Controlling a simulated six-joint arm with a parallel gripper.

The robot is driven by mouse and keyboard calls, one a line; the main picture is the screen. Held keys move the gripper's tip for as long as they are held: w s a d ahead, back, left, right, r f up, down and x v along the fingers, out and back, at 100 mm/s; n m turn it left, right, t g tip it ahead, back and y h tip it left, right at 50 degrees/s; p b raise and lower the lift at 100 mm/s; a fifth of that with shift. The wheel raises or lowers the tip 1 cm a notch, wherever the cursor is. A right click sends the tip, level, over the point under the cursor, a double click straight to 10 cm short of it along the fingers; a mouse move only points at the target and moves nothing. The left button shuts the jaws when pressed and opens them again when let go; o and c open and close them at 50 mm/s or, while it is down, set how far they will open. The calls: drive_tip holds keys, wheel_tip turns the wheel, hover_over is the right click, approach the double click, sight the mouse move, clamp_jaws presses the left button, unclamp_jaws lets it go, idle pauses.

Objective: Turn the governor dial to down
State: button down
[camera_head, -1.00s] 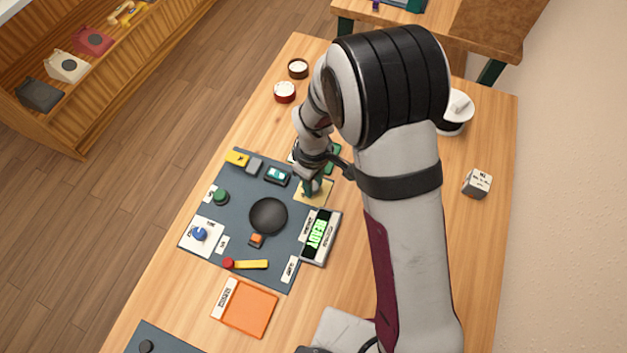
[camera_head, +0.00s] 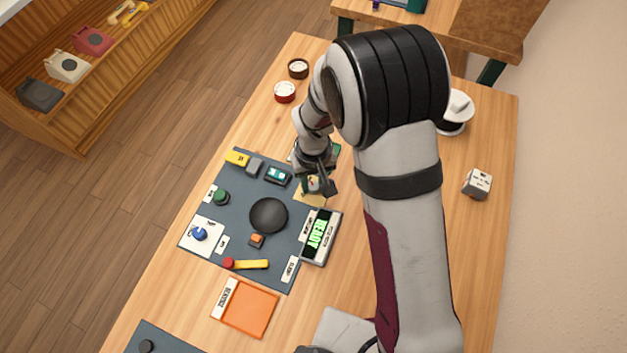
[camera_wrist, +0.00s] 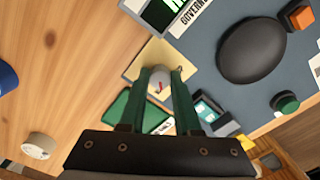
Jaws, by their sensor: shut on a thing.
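The governor dial is a small light-grey round knob (camera_wrist: 158,80) with a short red mark, on a pale yellow plate (camera_wrist: 146,62). In the head view the plate (camera_head: 309,201) lies at the upper right corner of the dark mat, and the knob is mostly hidden by my gripper. My gripper (camera_wrist: 159,77) points down at the plate, its two green fingers closed on either side of the knob. It also shows in the head view (camera_head: 318,187). A label beginning "GOVERN" (camera_wrist: 190,16) sits beside the plate in the wrist view; its end is cut off.
A display reading READY (camera_head: 320,237) stands close to the plate. The dark mat (camera_head: 235,260) also carries a black round disc (camera_head: 268,215), a green button (camera_head: 220,197), a blue knob (camera_head: 199,234) and a yellow lever (camera_head: 250,264). An orange tray (camera_head: 249,308) lies in front.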

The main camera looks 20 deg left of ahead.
sight(313, 185)
drive_tip(key=shift+m, duration=0.3)
drive_tip(key=c, duration=0.6)
unclamp_jaws()
wheel_tip(313, 185, up, 16)
drive_tip(key=shift+f, duration=0.1)
